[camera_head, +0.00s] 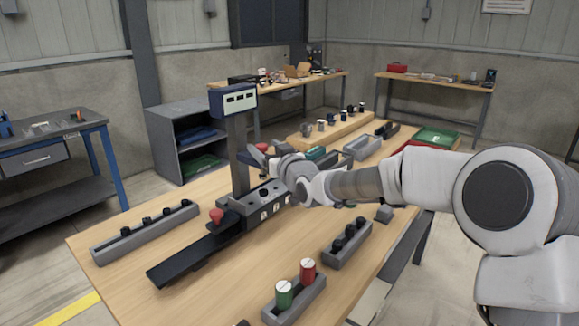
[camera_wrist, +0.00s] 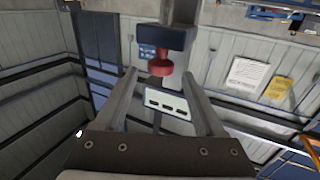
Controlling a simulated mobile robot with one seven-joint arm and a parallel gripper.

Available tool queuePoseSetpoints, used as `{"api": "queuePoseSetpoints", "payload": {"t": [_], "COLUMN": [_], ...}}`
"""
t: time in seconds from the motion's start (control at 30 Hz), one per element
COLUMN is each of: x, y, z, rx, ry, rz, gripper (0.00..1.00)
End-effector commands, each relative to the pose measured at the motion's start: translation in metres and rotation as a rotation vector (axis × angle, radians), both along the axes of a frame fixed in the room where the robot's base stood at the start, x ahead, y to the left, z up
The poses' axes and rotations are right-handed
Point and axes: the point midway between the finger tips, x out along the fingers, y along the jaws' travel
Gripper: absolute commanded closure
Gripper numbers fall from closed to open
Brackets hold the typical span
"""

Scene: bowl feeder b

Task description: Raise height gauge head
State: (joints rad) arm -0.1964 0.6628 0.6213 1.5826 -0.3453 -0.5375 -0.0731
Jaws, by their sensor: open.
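The height gauge has a grey column (camera_head: 238,150) rising from a dark base on the wooden table, with a blue display box (camera_head: 233,99) at its top. My gripper (camera_head: 260,156) is beside the column's right side, well below the display box. In the wrist view my gripper (camera_wrist: 160,76) is open, its two fingers apart. A dark block (camera_wrist: 150,40) with a red knob (camera_wrist: 161,67) under it shows between and beyond the fingertips; I cannot tell whether they touch it. The display face (camera_wrist: 167,104) also shows between the fingers. My wrist hides part of the gauge in the head view.
A red knob (camera_head: 216,214) stands on the dark base. A grey rail (camera_head: 145,232) with black knobs lies at left. A block with green and red cylinders (camera_head: 294,298) is at the front, another holder (camera_head: 347,243) at right. Bare tabletop lies front left.

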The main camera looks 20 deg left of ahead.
Motion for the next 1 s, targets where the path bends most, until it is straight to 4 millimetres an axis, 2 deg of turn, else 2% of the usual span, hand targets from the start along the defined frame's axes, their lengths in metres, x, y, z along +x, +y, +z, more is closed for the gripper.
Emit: {"api": "queuePoseSetpoints", "payload": {"t": [0.7, 1.0], "x": [-0.077, -0.09], "y": [-0.097, -0.112], "z": [0.002, 0.001], "rx": [0.0, 0.003], "ry": [-0.003, -0.002], "rz": [-0.002, 0.0], "gripper": [0.29, 0.29]}}
